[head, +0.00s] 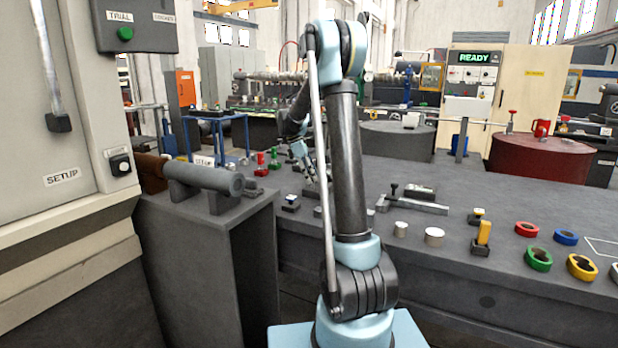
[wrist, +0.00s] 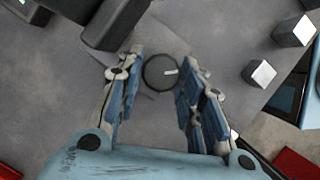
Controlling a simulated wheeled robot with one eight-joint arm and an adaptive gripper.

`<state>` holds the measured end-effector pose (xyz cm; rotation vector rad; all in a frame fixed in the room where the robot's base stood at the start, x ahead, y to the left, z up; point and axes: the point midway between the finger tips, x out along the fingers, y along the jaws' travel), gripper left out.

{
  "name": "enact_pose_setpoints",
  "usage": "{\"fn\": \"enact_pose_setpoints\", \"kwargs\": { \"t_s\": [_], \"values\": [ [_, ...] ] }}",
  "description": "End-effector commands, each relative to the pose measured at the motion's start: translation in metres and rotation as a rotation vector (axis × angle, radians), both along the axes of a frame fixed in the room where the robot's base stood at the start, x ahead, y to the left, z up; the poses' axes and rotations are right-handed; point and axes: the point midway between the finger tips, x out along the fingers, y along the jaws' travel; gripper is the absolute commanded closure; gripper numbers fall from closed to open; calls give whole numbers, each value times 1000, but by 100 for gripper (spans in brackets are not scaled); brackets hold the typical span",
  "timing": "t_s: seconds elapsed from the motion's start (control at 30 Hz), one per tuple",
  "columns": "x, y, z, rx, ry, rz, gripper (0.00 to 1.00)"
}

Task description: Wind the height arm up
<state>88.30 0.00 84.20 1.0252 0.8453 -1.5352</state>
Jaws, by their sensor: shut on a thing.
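A round dark knob (wrist: 161,72) with a white pointer mark shows in the wrist view. My gripper (wrist: 162,75) has its blue-padded fingers on both sides of the knob and is shut on it. The white mark points right. A dark block-like part (wrist: 112,22) lies just beyond the knob, cut off by the picture's top edge; I cannot tell whether it is the height arm. In the head view my gripper (head: 308,172) is small and points down at the grey bench, partly behind my own arm. The knob cannot be made out there.
The grey bench (head: 500,190) holds two white cylinders (head: 434,237), a yellow-topped block (head: 483,234), and several coloured rings (head: 538,258). A dark clamp-like tool (head: 412,203) lies near my arm. Red and dark barrels (head: 540,158) stand behind. A grey cabinet (head: 205,250) stands left.

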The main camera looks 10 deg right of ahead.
Motion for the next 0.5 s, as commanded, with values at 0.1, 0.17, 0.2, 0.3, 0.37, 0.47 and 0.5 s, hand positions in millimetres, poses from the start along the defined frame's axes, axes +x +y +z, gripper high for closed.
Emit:
{"fn": "enact_pose_setpoints", "kwargs": {
  "t_s": [0.1,0.17,0.2,0.3,0.37,0.47,0.5],
  "values": [
    [6,-1,1,-1,-8,-100,89],
    [6,-2,1,-2,-8,-150,89],
    [6,-3,1,-2,-8,-182,90],
    [7,-3,1,-2,-7,-254,89],
    [7,-4,1,-2,-8,-292,89],
    [7,-4,1,-3,-9,-345,89],
    [7,-5,1,-3,-8,-362,89]
  ]
}}
